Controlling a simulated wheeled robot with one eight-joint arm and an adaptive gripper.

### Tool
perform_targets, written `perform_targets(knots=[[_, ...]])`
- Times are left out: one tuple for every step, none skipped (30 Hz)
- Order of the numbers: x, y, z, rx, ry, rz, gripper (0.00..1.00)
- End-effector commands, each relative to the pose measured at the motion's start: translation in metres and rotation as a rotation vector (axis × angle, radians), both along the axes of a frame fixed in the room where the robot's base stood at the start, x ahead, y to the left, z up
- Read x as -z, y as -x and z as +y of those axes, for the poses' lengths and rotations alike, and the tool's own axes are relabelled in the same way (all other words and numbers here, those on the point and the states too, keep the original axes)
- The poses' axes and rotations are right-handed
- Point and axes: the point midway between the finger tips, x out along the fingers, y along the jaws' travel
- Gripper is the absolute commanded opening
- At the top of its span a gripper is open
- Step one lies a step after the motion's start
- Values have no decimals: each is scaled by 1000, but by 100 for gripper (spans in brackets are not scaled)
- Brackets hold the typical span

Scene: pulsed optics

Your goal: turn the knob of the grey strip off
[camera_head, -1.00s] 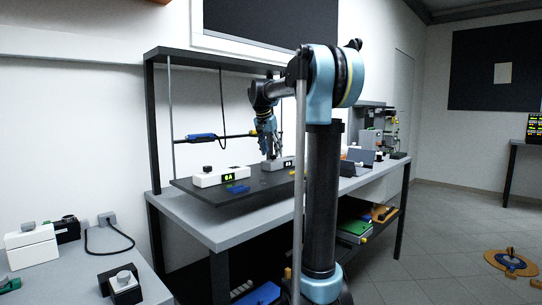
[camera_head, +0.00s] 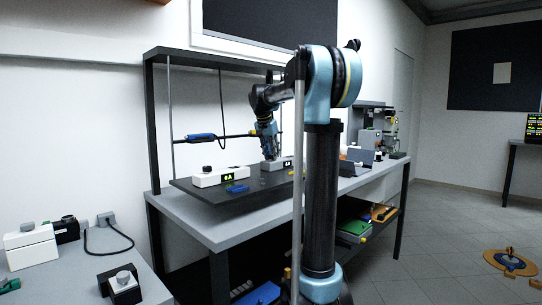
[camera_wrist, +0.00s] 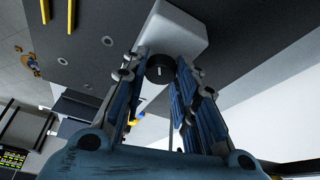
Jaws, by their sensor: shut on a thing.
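My gripper (camera_wrist: 160,78) is shut on a dark round knob (camera_wrist: 160,66) in the wrist view, with a finger on either side of it. The knob has a pale mark on its face and sits on a pale box-shaped strip (camera_wrist: 178,28). In the head view my gripper (camera_head: 270,157) reaches down onto this strip (camera_head: 284,163) on the dark bench top, and the knob is hidden there. I cannot tell the knob's setting.
A small blue object (camera_head: 237,188) lies in front of the left strip. A blue-handled tool (camera_head: 202,137) is on the bar behind. A laptop (camera_head: 355,160) stands to the right. A side table (camera_head: 75,275) at the left bears boxes and a plug.

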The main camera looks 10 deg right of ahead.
Motion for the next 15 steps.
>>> perform_targets(knots=[[0, 0, 1, -8, -2, -1, 3], [0, 0, 1, -14, -1, -1, 3], [0, 0, 1, -26, -2, -1, 3], [0, 0, 1, -35, -1, -1, 3], [0, 0, 1, -46, -3, -1, 3], [0, 1, 1, -66, -2, 0, 3], [0, 1, 1, -81, -3, -1, 3], [0, 1, 0, -99, -3, -1, 3], [0, 1, 0, -124, -2, -2, 3], [0, 1, 0, -146, -3, -2, 3], [0, 1, 0, -168, -3, -1, 3], [0, 1, -1, -200, -3, -1, 3], [0, 1, -1, -227, -3, -2, 3], [0, 1, -1, -253, -4, -3, 3], [0, 1, -2, -289, -3, -2, 3]])
